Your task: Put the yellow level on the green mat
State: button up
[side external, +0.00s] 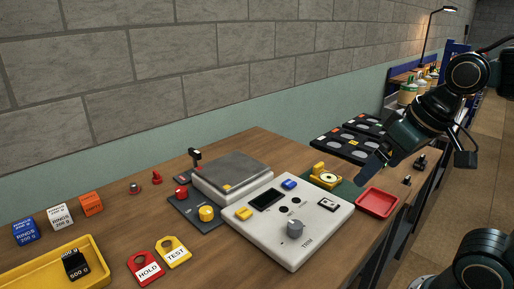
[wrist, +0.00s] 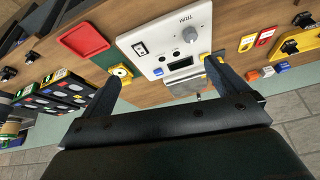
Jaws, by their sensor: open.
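The yellow level (side external: 324,175), with a round pale vial on top, sits between the white panel and the black trays in the side view. It appears to rest on the dark green mat (side external: 346,188), partly covering it. The level also shows in the wrist view (wrist: 121,72), close to the left fingertip. My gripper (side external: 372,168) is open and empty, above and to the right of the level in the side view. In the wrist view the two fingers of my gripper (wrist: 161,70) are wide apart, with the white panel beyond them.
A red tray (side external: 377,202) lies right of the mat. The white panel (side external: 270,240) with a grey knob stands beside the scale (side external: 231,176). Black trays (side external: 345,143) lie behind. Red and yellow tags, several weight blocks and a yellow bin (side external: 95,246) occupy the left.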

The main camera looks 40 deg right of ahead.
jog(key=shift+s+a+f+n+t, duration=0.1)
jog(key=shift+s+a+f+n, duration=0.15)
jog(key=shift+s, duration=0.2)
jog(key=shift+s+a+f+n+t, duration=0.1)
jog(key=shift+s+f+n, duration=0.05)
jog(key=shift+s+n, duration=0.25)
jog(key=shift+s+a+f+n+t, duration=0.1)
jog(key=shift+s+f+n, duration=0.15)
jog(key=shift+s, duration=0.25)
